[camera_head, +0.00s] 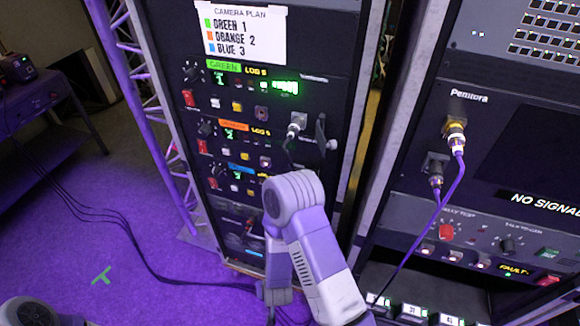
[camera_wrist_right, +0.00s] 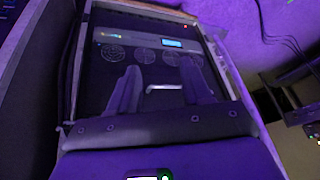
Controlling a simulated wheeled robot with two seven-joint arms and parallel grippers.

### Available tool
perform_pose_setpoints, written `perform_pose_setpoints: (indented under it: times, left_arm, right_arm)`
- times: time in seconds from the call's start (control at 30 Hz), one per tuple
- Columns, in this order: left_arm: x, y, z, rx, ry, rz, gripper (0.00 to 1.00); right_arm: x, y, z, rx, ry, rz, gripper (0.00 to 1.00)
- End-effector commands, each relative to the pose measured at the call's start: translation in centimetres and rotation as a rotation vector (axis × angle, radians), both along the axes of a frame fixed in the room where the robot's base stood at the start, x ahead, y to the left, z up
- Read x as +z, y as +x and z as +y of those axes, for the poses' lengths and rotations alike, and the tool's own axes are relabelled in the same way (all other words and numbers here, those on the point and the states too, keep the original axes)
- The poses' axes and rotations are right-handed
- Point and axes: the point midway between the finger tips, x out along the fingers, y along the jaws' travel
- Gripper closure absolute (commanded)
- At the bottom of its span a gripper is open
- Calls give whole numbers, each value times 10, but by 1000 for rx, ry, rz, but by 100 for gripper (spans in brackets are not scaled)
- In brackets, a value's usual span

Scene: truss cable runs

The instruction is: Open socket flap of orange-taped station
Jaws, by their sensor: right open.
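The orange-taped station (camera_head: 233,127) is the middle of three stacked stations in the rack in the head view, with a lit green digit, a red switch and small buttons. Right of its tape are a silver connector (camera_head: 297,121) and a dark bracket-like part (camera_head: 320,133); I cannot clearly make out the socket flap or its state. My right arm rises in front of the rack's lower part and bends down, hiding some of it. My right gripper (camera_wrist_right: 162,76) is open and empty in the right wrist view, its fingers pointing at a dark panel with a pale handle (camera_wrist_right: 163,87). My left gripper is out of view.
The green-taped station (camera_head: 224,66) is above and the blue-taped one (camera_head: 235,168) below. A camera plan sheet (camera_head: 240,32) hangs on top. A second rack with purple cables (camera_head: 455,165) stands right. Cables (camera_head: 120,225) lie on the purple floor, which is mostly open left.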

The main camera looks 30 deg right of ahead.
Motion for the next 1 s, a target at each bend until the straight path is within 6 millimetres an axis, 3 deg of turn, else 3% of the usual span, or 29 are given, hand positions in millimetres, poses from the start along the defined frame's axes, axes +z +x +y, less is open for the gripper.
perform_pose_setpoints:
  times: [0.03,0.1,0.2,0.3,0.4,0.5,0.57,1.0]
  left_arm:
    - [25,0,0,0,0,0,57]
    - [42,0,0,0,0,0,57]
    - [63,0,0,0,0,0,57]
    - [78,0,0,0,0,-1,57]
    - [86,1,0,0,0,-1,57]
    - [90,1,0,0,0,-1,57]
    - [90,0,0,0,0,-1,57]
    - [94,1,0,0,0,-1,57]
  right_arm:
    - [42,23,-13,-37,-110,-107,52]
    - [90,49,-37,-107,-273,-258,52]
    - [165,73,-62,-199,-490,-458,52]
    - [232,81,-75,-275,-668,-617,52]
    - [279,80,-79,-330,-791,-724,52]
    - [303,78,-81,-364,-860,-778,52]
    - [309,79,-84,-374,-877,-791,52]
    - [308,119,-131,-377,-880,-793,52]
